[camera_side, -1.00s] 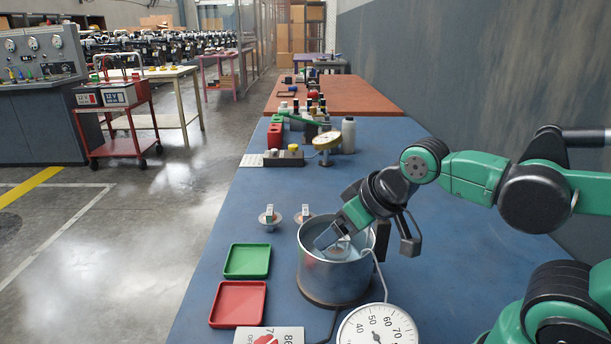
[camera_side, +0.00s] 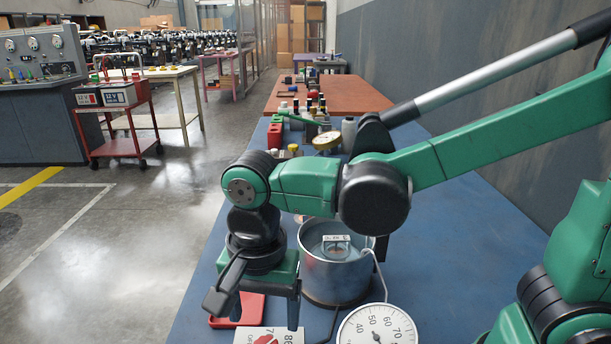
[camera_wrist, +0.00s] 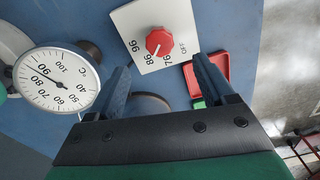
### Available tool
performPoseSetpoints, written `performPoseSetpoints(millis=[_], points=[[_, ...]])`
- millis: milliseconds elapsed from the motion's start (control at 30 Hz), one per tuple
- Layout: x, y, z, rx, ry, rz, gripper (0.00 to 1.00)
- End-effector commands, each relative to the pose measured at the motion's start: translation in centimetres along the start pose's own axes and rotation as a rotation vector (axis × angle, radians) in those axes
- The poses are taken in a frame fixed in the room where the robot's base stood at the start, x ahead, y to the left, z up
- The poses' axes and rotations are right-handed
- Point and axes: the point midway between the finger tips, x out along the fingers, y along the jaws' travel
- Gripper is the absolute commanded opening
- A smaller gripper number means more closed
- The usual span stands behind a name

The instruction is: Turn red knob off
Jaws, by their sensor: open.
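The red knob (camera_wrist: 158,42) sits on a white plate (camera_wrist: 145,20) marked 96, 86, 76 and OFF. Its pale pointer line appears turned toward 86, away from OFF. In the side view the knob (camera_side: 265,339) is partly cut off at the bottom edge. My gripper (camera_wrist: 163,68) is open and empty, pointing down. In the side view my gripper (camera_side: 262,316) hangs above the plate, its fingers apart. In the wrist view the knob lies just beyond and between the fingertips, without visible contact.
A dial thermometer (camera_side: 377,328) stands right of the plate. A metal pot (camera_side: 335,280) with a clear-looking item inside is behind it. A red tray (camera_side: 250,306) lies just behind my gripper, mostly hidden.

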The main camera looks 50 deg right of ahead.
Motion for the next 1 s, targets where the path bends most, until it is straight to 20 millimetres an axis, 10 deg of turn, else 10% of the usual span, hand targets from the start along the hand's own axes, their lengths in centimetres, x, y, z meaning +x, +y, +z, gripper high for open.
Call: performPoseSetpoints(millis=[933,1000], points=[[5.8,0.0,0.4,0.034,-0.001,0.016,0.76],[5.8,0.0,0.4,0.034,-0.001,0.016,0.56]])
